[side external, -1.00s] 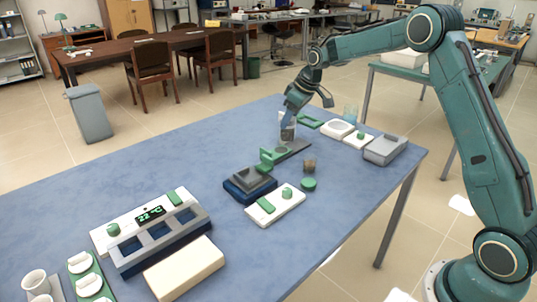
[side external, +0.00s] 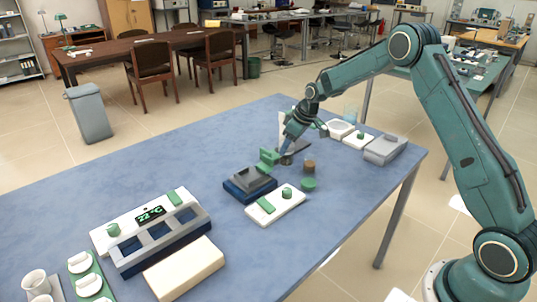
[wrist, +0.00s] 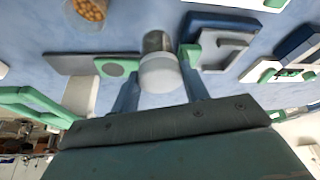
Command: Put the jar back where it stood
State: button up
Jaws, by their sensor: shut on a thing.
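The jar (wrist: 158,68) is a small clear vessel with dark grey contents and a whitish rounded end towards the wrist camera. My gripper (wrist: 160,92) is shut on it, with one blue-grey finger on each side. In the side view, my gripper (side external: 287,152) points down low over the table beside the grey slab (side external: 299,144); the jar is mostly hidden by the fingers there. I cannot tell whether the jar's base touches anything.
A dark blue stepped block (side external: 249,185) with a green piece (side external: 268,157) stands close left of my gripper. A small brown pot (side external: 309,166) and a green disc (side external: 308,184) lie close right. A beaker of orange beads (wrist: 90,10) is nearby. The table's left middle is clear.

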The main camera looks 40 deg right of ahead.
aim_at(288, 158)
jog(key=shift+f, duration=2.25)
jog(key=shift+f, duration=0.5)
jog(key=o, duration=1.8)
jog(key=shift+o, duration=0.2)
jog(key=shift+r, duration=4)
